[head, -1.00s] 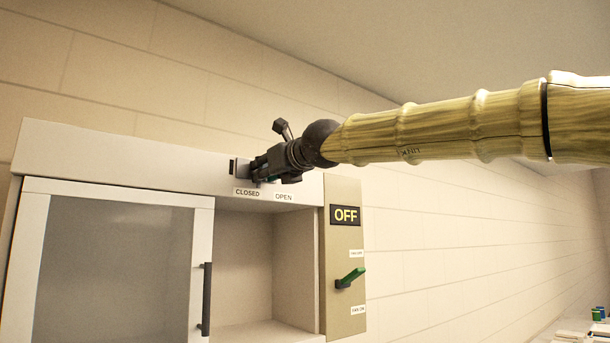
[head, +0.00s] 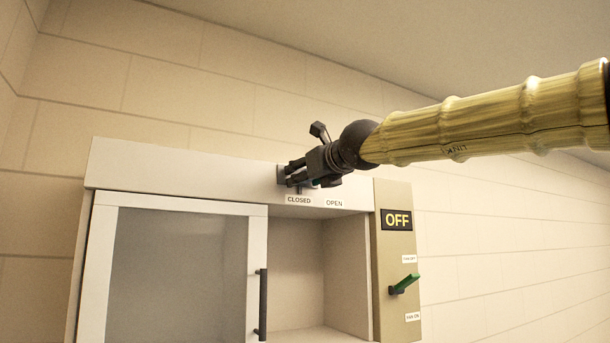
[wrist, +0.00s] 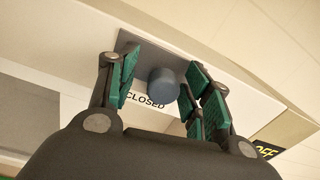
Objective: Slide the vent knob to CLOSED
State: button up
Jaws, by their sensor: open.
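The vent knob (wrist: 163,82) is a round blue-grey knob on a dark slide plate (wrist: 128,42) in the wrist view. It stands between my green-padded fingers, beside the CLOSED label (wrist: 143,100). A gap shows on its left; on its right the pad is close, and I cannot tell if it touches. My gripper (head: 292,174) is open at the plate on the upper front of the cabinet in the head view, above the CLOSED label (head: 299,199). The OPEN label (head: 334,203) is to the right. My fingers hide the knob in the head view.
Below is the cabinet's glazed sash (head: 180,270) with a dark upright handle (head: 263,303). To the right, a beige panel carries an OFF sign (head: 397,220) and a green-handled lever (head: 405,283). The wall above the cabinet is clear.

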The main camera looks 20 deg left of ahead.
jog(key=v, duration=1.2)
dwell(0.4)
